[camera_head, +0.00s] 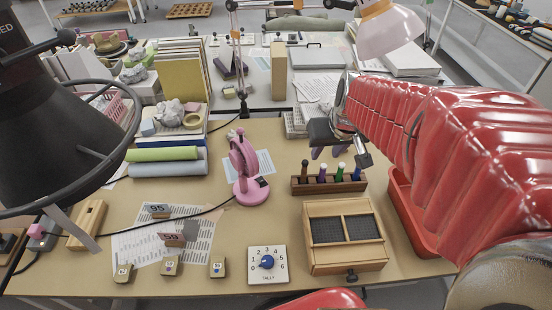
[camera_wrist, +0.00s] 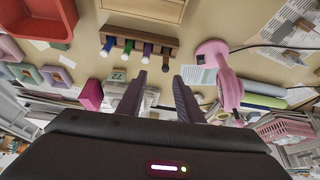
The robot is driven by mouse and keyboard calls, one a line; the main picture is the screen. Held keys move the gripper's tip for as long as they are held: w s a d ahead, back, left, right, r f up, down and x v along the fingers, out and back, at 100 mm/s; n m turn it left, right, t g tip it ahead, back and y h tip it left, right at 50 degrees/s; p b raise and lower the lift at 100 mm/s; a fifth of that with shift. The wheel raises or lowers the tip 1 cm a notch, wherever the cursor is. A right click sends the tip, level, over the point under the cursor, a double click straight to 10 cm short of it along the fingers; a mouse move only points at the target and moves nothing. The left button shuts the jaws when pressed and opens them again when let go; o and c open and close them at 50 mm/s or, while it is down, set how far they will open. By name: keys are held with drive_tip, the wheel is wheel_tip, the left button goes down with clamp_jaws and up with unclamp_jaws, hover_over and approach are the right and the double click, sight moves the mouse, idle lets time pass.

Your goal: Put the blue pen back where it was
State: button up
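The blue pen (camera_head: 357,173) stands in the right end slot of a wooden rack (camera_head: 328,187) in the head view. In the wrist view, which looks from the other side, the blue pen (camera_wrist: 107,45) is at the left end of the rack (camera_wrist: 140,38). A green pen (camera_head: 340,171), a purple pen (camera_head: 322,173) and a brown pen (camera_head: 305,169) stand in the same rack. My gripper (camera_head: 326,153) is just behind the rack. Its fingers (camera_wrist: 158,90) are apart, with nothing held between them in the wrist view.
A pink device (camera_head: 247,175) stands left of the rack. A wooden box with two mesh panels (camera_head: 345,235) lies in front of it, and a red tray (camera_head: 408,210) is to the right. A tally dial (camera_head: 267,264) is near the front edge. A black lamp blocks the left.

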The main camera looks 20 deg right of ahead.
drive_tip(key=s+a+r+n+y, duration=0.1)
drive_tip(key=s+a+r, duration=0.3)
drive_tip(key=s+a, duration=0.7)
drive_tip(key=a+n, duration=0.1)
drive_tip(key=a, duration=0.2)
drive_tip(key=shift+a+r+n+t, duration=0.2)
drive_tip(key=shift+r+n+t, duration=0.1)
drive_tip(key=shift+r+t, duration=0.1)
